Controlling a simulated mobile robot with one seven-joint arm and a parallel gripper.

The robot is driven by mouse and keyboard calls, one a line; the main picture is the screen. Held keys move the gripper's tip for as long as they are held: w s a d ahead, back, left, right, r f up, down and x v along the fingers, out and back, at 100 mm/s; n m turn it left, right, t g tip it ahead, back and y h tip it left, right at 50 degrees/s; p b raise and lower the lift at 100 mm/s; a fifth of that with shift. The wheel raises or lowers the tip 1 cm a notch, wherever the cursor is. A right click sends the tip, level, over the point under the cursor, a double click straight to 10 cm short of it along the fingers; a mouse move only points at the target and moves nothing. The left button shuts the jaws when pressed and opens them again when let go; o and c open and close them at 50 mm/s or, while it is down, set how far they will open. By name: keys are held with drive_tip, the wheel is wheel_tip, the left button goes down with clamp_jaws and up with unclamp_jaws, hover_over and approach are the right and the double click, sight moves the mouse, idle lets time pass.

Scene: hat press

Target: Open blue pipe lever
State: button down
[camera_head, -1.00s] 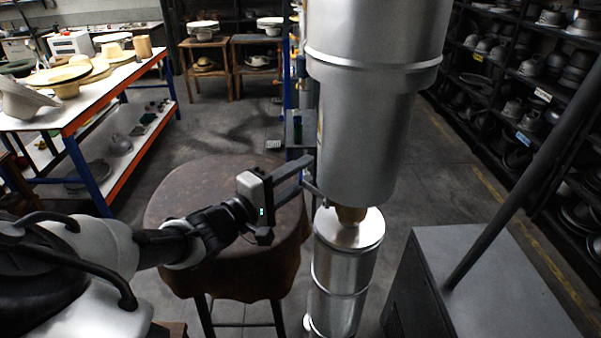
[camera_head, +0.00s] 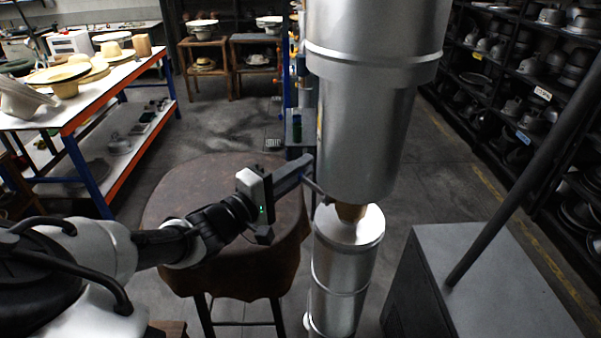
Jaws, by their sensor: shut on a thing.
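My gripper (camera_head: 306,169) reaches in from the left, over the brown round stool, with its fingertips beside the lower left of the large silver cylinder (camera_head: 366,130). Its fingers are together, shut on a thin grey rod (camera_head: 317,188) that shows at the tips and looks like a lever handle. The rod slants down towards the cylinder's lower edge. The blue pipe (camera_head: 301,90) stands upright behind the silver cylinder, which hides part of it. Where the rod joins the pipework is hidden.
A shorter silver canister (camera_head: 343,265) stands below the large cylinder. The brown stool (camera_head: 220,250) is under my arm. A grey cabinet (camera_head: 480,275) with a slanting dark pole is at right. A hat table (camera_head: 90,110) is at left, and black shelves (camera_head: 520,120) are at right.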

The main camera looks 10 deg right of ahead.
drive_tip(key=shift+s+a+r+m+h+b, duration=0.1)
drive_tip(key=shift+s+r+m+h+b, duration=0.05)
drive_tip(key=shift+r+m+h+b, duration=0.65)
drive_tip(key=m+h+b, duration=0.1)
drive_tip(key=r+m, duration=0.1)
drive_tip(key=shift+s+r+m+t+h+b, duration=0.3)
drive_tip(key=shift+s+h+b, duration=0.05)
drive_tip(key=shift+h, duration=0.05)
drive_tip(key=r+m+h, duration=0.1)
drive_tip(key=s+m+h+b, duration=0.1)
drive_tip(key=shift+a+r+m+g, duration=0.15)
drive_tip(key=shift+r+m+g, duration=0.2)
drive_tip(key=shift+m+g, duration=0.05)
drive_tip(key=shift+s+a+r+m+g+h+b, duration=0.1)
drive_tip(key=shift+s+r+m+g+h+b, duration=0.15)
drive_tip(key=shift+s+r+m+g+h, duration=0.5)
drive_tip(key=shift+a+m+g+h+b, duration=0.2)
drive_tip(key=shift+m+h, duration=0.35)
drive_tip(key=shift+m, duration=0.6)
drive_tip(key=shift+d, duration=0.15)
drive_tip(key=c, duration=1.7)
unclamp_jaws()
drive_tip(key=b+v, duration=0.2)
drive_tip(key=v, duration=1.5)
drive_tip(key=shift+s+f+b, duration=0.1)
drive_tip(key=shift+f+b, duration=0.05)
drive_tip(key=shift+b, duration=0.15)
